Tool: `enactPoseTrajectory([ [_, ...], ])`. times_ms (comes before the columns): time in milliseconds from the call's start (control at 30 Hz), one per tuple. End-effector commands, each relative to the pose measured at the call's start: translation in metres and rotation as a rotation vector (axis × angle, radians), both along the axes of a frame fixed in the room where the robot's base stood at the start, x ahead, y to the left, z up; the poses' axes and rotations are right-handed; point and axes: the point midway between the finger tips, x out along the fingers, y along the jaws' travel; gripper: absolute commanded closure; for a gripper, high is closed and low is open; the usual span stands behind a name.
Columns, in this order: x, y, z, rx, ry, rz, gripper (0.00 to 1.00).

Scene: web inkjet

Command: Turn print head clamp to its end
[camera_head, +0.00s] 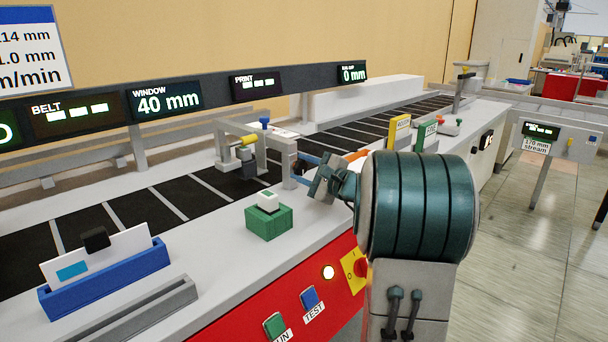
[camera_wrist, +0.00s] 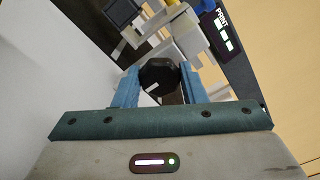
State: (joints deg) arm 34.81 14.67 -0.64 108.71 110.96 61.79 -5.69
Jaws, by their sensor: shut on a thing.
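The print head (camera_head: 249,160) is a grey and dark block with a yellow part, hung on a grey bracket over the black belt. My gripper (camera_head: 300,169) reaches in from the right at the bracket's near end. In the wrist view its two blue fingers (camera_wrist: 158,85) are shut on a black faceted knob (camera_wrist: 158,73) with a white mark, which I take as the print head clamp. The knob sits between the fingertips. In the head view my gripper and the bracket hide most of it.
A green block with a white button (camera_head: 269,217) stands on the near ledge, left of my gripper. A blue card holder (camera_head: 105,282) is at front left. Yellow (camera_head: 399,131) and green (camera_head: 426,134) signs stand behind my arm. The overhead display (camera_head: 161,100) reads WINDOW 40 mm.

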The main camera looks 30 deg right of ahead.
Motion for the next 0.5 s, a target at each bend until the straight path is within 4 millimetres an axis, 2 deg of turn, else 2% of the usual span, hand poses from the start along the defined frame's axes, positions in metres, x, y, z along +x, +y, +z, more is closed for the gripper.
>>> enactPoseTrajectory([
  [300, -0.0004, -0.0001, -0.0012, -0.004, 0.002, 0.001, 0.85],
  [333, -0.0004, -0.0001, -0.0012, -0.004, 0.002, 0.001, 0.60],
  [400, -0.0004, -0.0001, -0.0012, -0.003, 0.002, 0.001, 0.41],
  [500, -0.0003, -0.0001, -0.0009, -0.003, 0.001, 0.000, 0.41],
])
